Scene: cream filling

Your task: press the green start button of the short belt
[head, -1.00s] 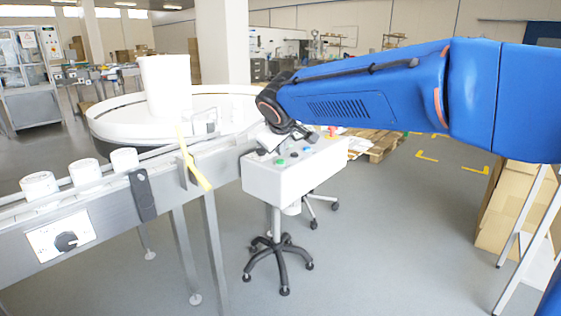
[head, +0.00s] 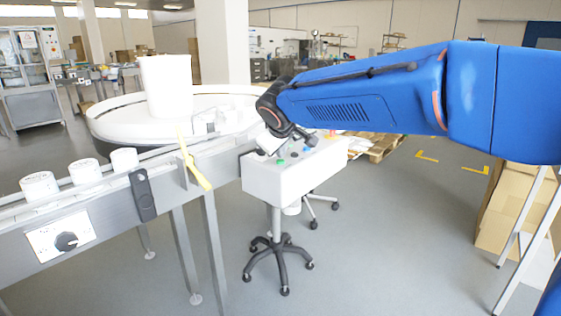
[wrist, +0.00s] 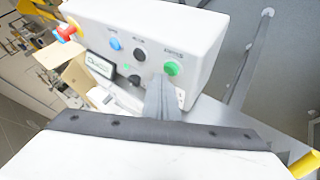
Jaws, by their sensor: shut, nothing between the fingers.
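The green button (wrist: 172,68) is on the white control box (wrist: 180,30) at the near end of its button row in the wrist view. It also shows on the box top in the head view (head: 280,161). My gripper (wrist: 160,84) is shut and empty. Its tips appear just beside the green button in the wrist view; I cannot tell whether they touch the box. In the head view my wrist hangs over the box and hides part of its top.
A black button (wrist: 138,55), a blue button (wrist: 115,44), a red emergency stop (wrist: 66,33) and a black knob (wrist: 134,81) share the panel. The conveyor (head: 110,205) with white cups runs at the left. Open floor lies to the box's right.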

